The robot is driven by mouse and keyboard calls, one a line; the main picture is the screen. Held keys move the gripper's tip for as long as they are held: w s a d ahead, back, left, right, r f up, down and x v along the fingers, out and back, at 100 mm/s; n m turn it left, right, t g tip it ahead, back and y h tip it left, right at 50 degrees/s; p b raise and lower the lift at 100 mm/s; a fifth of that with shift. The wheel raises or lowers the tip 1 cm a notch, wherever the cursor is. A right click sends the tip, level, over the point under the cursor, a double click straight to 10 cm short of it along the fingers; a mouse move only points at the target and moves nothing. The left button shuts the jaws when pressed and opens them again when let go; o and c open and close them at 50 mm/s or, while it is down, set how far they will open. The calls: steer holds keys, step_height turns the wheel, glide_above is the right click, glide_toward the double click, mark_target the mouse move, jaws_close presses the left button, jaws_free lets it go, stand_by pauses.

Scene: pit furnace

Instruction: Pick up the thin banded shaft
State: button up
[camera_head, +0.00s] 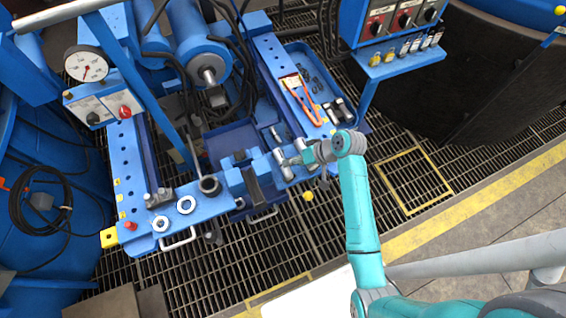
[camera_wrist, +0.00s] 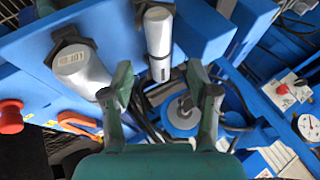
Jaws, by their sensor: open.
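In the wrist view, a thin silver shaft (camera_wrist: 158,36) with a dark band near one end shows between and beyond the fingers of my gripper (camera_wrist: 160,80). The fingers are apart, one on each side of the shaft's line, and nothing is seen held. I cannot tell whether either finger touches it. A thicker silver shaft (camera_wrist: 82,70) with a printed label lies to the left, close to the left finger. In the head view my gripper (camera_head: 292,160) is low over the right part of the blue bench (camera_head: 218,222), beside small silver cylinders; which one is banded is unclear there.
A black-topped blue block (camera_head: 252,183) stands left of my gripper. Orange-handled pliers (camera_head: 303,100) lie behind it, near a blue tray (camera_head: 313,72). Rings (camera_head: 186,204) sit on the bench's front left. A control box (camera_head: 395,18) stands at the back right. Open grating lies in front.

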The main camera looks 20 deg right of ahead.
steer(key=x, duration=0.3)
steer(key=shift+s+a+f, duration=0.2)
steer(key=shift+s+f, duration=0.1)
steer(key=shift+f, duration=0.1)
steer(key=shift+w+a+f, duration=0.25)
steer(key=shift+f, duration=0.2)
jaws_close()
